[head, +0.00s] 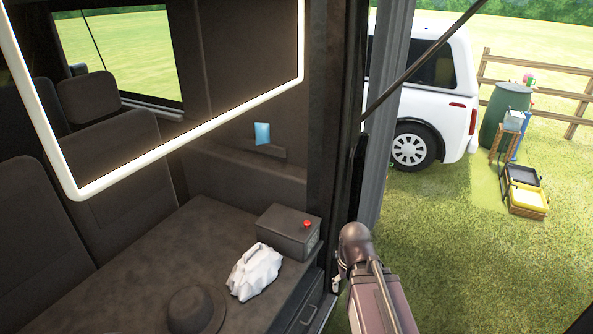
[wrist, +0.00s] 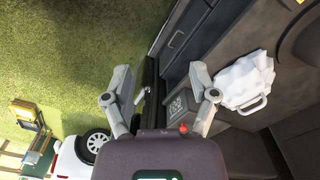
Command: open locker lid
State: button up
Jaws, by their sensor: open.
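A dark box (head: 288,232) with a red knob (head: 306,224) on top stands at the end of the dark bench. It shows in the wrist view too (wrist: 182,108), with pale markings on one face. I cannot tell for certain whether this box or the bench below is the locker. A closed front panel with a bar handle (head: 308,314) sits under the bench edge; the handle also shows in the wrist view (wrist: 174,40). My gripper (wrist: 160,74) is open and empty, its fingers spread above the doorway edge and box. In the head view my arm hides most of it.
A crumpled white bag (head: 255,272) and a dark hat (head: 196,310) lie on the bench. A lit white frame (head: 178,148) hangs above. The door post (head: 335,120) stands beside my arm. Outside are grass, a white car (head: 430,100) and a yellow-black crate (head: 524,192).

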aim_at(307, 222)
jog(key=w+a+f+n+t+b, duration=0.1)
jog(key=w+a, duration=0.1)
jog(key=w, duration=1.1)
jog(key=w+a+f+n+t+b, duration=0.1)
jog(key=w+a+t+b, duration=0.1)
jog(key=w, duration=1.1)
jog(key=w+a+f+t+y+b, duration=0.1)
jog(key=w, duration=1.2)
jog(key=shift+w+a+n, duration=0.3)
jog(key=shift+a+n, duration=0.1)
jog(key=shift+f+b, duration=0.2)
jog(key=shift+b, duration=0.2)
jog(key=b+x, duration=0.8)
jog(key=x, duration=0.1)
jog(key=b+x, duration=0.4)
jog(key=shift+w+f, duration=0.1)
jog(key=shift+w, duration=0.25)
grip_shut()
